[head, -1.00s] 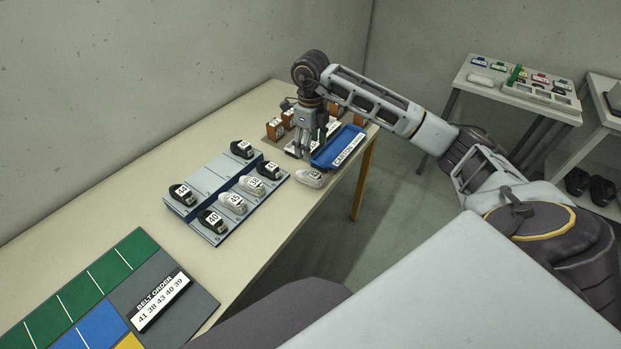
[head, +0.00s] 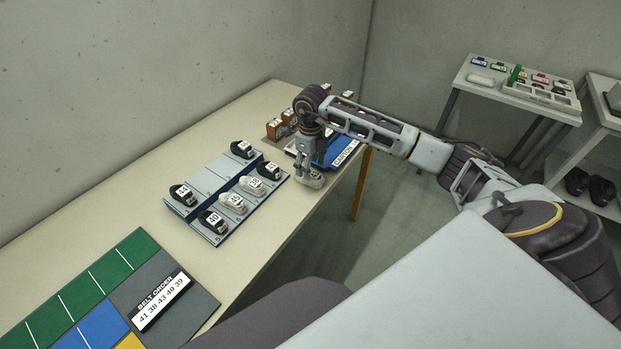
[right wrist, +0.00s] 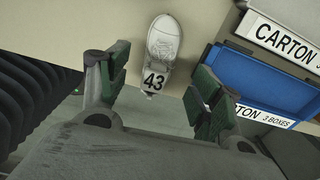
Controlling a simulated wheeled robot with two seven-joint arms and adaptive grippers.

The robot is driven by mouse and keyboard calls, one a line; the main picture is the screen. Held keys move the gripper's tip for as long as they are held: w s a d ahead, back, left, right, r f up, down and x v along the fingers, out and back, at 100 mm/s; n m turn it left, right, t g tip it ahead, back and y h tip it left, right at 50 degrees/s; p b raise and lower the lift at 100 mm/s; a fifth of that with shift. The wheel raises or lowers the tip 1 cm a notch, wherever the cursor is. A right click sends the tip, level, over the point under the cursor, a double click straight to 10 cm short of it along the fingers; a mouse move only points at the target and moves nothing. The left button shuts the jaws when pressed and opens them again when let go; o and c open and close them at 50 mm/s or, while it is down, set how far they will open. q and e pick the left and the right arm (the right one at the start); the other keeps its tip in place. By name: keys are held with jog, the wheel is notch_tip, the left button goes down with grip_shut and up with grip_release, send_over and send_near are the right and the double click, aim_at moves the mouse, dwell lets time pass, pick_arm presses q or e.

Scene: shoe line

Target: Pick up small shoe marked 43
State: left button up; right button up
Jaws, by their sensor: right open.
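The small shoe marked 43 (right wrist: 163,48) is white with a black-on-white number tag, and lies on the table near its front edge. In the head view the shoe (head: 312,181) is partly hidden by my right gripper (head: 311,177), which is right above it. In the right wrist view my right gripper (right wrist: 158,98) is open, with its green-padded fingers apart on either side of the shoe's tag end. The shoe is not gripped. My left gripper is not in view.
A blue carton tray (right wrist: 262,82) stands just right of the shoe. A grey rack (head: 207,177) with several numbered black and white shoes lies to the left. Brown boxes (head: 274,128) stand behind. The table's front edge is close to the shoe.

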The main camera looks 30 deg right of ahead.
jog(key=shift+f, duration=0.15)
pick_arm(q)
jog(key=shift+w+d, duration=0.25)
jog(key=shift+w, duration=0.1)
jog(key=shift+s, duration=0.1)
